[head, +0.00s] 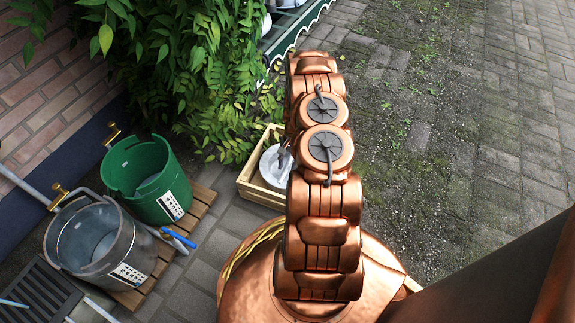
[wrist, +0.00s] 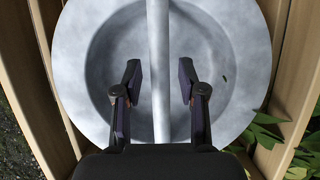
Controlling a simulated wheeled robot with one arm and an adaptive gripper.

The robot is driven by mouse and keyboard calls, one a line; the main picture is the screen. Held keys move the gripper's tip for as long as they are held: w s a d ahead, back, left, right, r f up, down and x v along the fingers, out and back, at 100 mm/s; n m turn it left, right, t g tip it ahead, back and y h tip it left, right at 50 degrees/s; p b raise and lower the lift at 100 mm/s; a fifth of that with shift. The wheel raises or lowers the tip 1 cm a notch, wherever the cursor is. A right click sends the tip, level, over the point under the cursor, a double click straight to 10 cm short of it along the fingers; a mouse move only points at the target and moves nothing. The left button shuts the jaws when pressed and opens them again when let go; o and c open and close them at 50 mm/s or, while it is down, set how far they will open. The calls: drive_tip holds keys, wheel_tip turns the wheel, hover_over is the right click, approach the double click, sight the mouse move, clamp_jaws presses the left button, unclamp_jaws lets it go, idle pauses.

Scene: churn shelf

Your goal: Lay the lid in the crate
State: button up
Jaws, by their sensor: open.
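The lid (wrist: 75,60) is a round, mottled grey disc with a sunken middle and a straight bar handle (wrist: 158,30) across it. It lies within the walls of the wooden crate (wrist: 294,70); whether it is fully flat on the bottom, I cannot tell. In the head view the lid (head: 270,170) shows as a pale disc inside the crate (head: 258,193), partly hidden by my arm. My gripper (wrist: 160,78) is open over the lid, one finger on each side of the bar, with gaps to it. In the head view my arm mostly hides the gripper.
A green bucket (head: 135,175) and a metal bucket (head: 90,240) stand on a wooden pallet (head: 198,203) left of the crate. A leafy plant (head: 190,60) hangs close behind the crate; leaves (wrist: 262,135) touch its side in the wrist view. Paving (head: 440,130) at right is clear.

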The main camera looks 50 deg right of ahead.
drive_tip(key=p+v, duration=0.5)
drive_tip(key=v, duration=0.7)
drive_tip(key=a+r+n+g+h, duration=0.1)
drive_tip(key=a+r+n, duration=0.5)
drive_tip(key=a+r, duration=1.65)
drive_tip(key=s+a+r+n+h, duration=0.2)
drive_tip(key=s+a+r+n, duration=0.2)
drive_tip(key=s+a+r, duration=0.6)
drive_tip(key=s+a+r+n, duration=0.2)
drive_tip(key=s, duration=0.5)
drive_tip(key=s+a+r+n+h, duration=0.1)
drive_tip(key=s+a+r, duration=0.1)
drive_tip(key=s, duration=0.6)
drive_tip(key=shift+n+g, duration=0.3)
drive_tip(key=shift+n, duration=0.1)
